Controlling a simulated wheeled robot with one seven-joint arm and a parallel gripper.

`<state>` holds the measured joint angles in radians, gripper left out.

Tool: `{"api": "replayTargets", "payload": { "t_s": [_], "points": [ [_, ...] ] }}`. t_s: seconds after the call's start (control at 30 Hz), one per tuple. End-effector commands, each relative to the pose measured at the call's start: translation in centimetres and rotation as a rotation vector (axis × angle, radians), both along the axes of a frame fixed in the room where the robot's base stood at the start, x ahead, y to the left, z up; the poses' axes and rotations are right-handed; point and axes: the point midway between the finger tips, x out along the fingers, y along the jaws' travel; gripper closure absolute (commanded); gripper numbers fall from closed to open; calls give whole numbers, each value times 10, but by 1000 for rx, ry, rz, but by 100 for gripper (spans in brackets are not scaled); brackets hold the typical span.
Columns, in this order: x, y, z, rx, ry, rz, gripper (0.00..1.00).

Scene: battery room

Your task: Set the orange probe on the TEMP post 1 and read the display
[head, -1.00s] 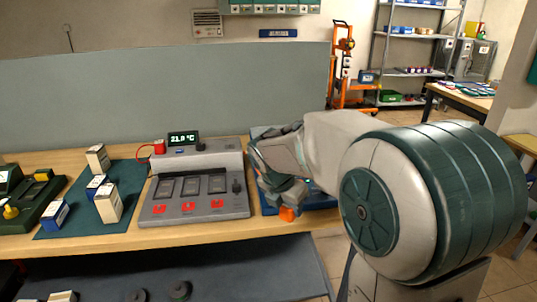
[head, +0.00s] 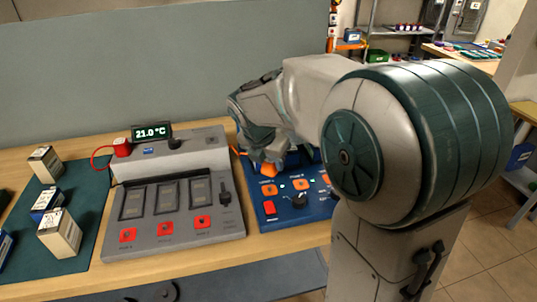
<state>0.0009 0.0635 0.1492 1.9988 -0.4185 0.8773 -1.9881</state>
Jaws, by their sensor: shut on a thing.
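My gripper (head: 258,158) is shut on the orange probe (head: 269,169), whose lower part shows below the fingers. The probe is over the blue panel (head: 262,207), near its left orange post (head: 269,189). A second orange post (head: 300,184) sits to the right. I cannot tell whether the probe touches a post, and the post labels are too small to read. The display (head: 152,133) on the grey unit (head: 226,229) reads 21.0 °C. My arm hides the panel's right part.
The grey unit has several dark windows and red buttons. A red plug (head: 122,147) with a red cable is at its back left. Small boxes (head: 60,233) stand on a green mat (head: 78,263) at the left. A grey partition (head: 180,65) closes the back.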

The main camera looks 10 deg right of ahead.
Motion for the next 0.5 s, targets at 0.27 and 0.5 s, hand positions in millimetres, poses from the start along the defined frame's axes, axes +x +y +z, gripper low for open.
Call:
{"api": "replayTargets", "payload": {
  "t_s": [0.27, 0.5],
  "points": [
    [0, 1, -27, 0, 0, 1, 87],
    [0, 0, -51, 0, 0, -1, 87]
  ]
}}
